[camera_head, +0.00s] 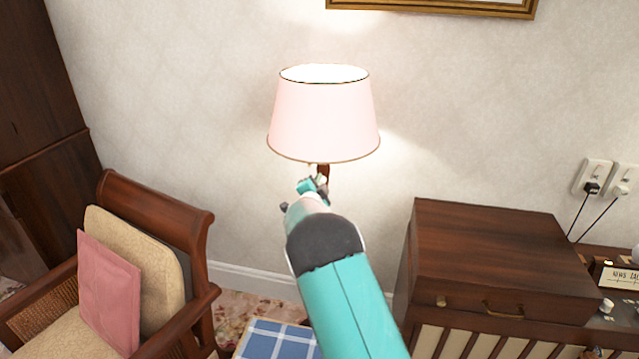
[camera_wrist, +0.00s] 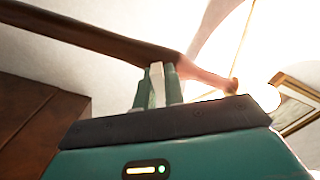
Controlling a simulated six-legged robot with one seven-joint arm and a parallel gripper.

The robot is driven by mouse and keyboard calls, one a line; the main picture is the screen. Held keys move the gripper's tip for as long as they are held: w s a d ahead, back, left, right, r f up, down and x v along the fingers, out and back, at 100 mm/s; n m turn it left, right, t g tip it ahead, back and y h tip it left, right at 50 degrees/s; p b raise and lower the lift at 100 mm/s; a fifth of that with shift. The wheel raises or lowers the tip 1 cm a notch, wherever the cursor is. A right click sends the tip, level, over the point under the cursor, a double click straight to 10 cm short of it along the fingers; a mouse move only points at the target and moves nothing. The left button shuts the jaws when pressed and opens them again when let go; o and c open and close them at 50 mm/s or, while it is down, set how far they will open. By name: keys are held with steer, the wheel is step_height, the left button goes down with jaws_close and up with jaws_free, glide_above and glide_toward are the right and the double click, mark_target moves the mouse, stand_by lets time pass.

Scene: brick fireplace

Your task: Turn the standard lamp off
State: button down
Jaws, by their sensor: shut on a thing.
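The standard lamp (camera_head: 323,115) stands against the wall with a pale pink shade, and it is lit: the shade's inside and the wall around it glow. Its dark wooden pole (camera_head: 323,170) shows just under the shade. My gripper (camera_head: 313,184) is directly below the shade, beside the pole. In the wrist view my gripper (camera_wrist: 158,82) is shut on a small pale part by the pole, which looks like the lamp switch. The lower pole is hidden behind my arm.
A wooden armchair (camera_head: 160,212) with a pink cushion (camera_head: 108,290) stands at the left. A dark wooden cabinet (camera_head: 490,250) stands at the right. Wall sockets (camera_head: 593,176) with plugs are at the far right. A blue checked surface (camera_head: 275,340) is at the bottom.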

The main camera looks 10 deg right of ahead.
steer(key=n, duration=0.5)
steer(key=shift+n, duration=0.3)
steer(key=n, duration=0.5)
steer(key=shift+n, duration=0.3)
steer(key=c, duration=1.5)
jaws_free()
steer(key=v, duration=1.4)
steer(key=shift+w, duration=0.1)
